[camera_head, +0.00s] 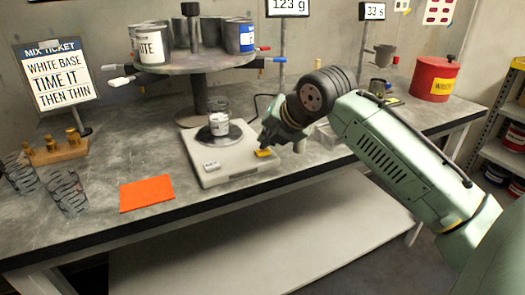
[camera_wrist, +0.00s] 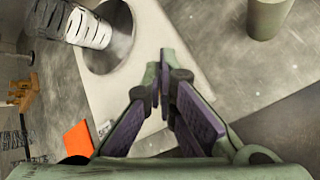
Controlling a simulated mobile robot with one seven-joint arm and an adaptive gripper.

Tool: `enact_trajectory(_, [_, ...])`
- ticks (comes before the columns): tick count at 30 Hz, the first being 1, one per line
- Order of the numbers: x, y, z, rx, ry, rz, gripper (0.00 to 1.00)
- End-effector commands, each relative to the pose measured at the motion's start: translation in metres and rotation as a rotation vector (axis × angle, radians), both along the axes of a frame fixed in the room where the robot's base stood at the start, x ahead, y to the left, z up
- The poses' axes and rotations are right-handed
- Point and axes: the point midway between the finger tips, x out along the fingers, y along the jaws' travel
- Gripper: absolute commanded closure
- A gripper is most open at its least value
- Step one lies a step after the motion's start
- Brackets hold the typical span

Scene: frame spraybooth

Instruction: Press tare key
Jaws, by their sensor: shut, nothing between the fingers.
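The pale scale (camera_head: 203,142) sits on the grey bench, with a round dark pan (camera_head: 236,136) and a glass cup (camera_head: 219,124) with a white label on it. A small pale labelled block (camera_head: 212,166) is on its front left. A yellow key-like patch (camera_head: 264,153) is at its front right; I cannot read which is the tare key. My gripper (camera_head: 267,142) is shut and empty, pointing down just above the yellow patch; contact cannot be told. In the wrist view my fingertips (camera_wrist: 165,62) are together over the scale (camera_wrist: 148,35) and hide the yellow patch.
A turntable (camera_head: 190,66) with several cans stands behind the scale. A display reading 123 g (camera_head: 288,7) is above. An orange mat (camera_head: 147,194) lies left of the scale, and glass cups (camera_head: 68,192) stand farther left. A red container (camera_head: 433,78) is at the right.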

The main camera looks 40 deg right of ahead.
Motion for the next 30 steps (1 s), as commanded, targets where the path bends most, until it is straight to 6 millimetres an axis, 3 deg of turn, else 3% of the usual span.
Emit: enact_trajectory(30, [0.0001,0.0001,-0.0088,0.001,0.001,0.001,1.0])
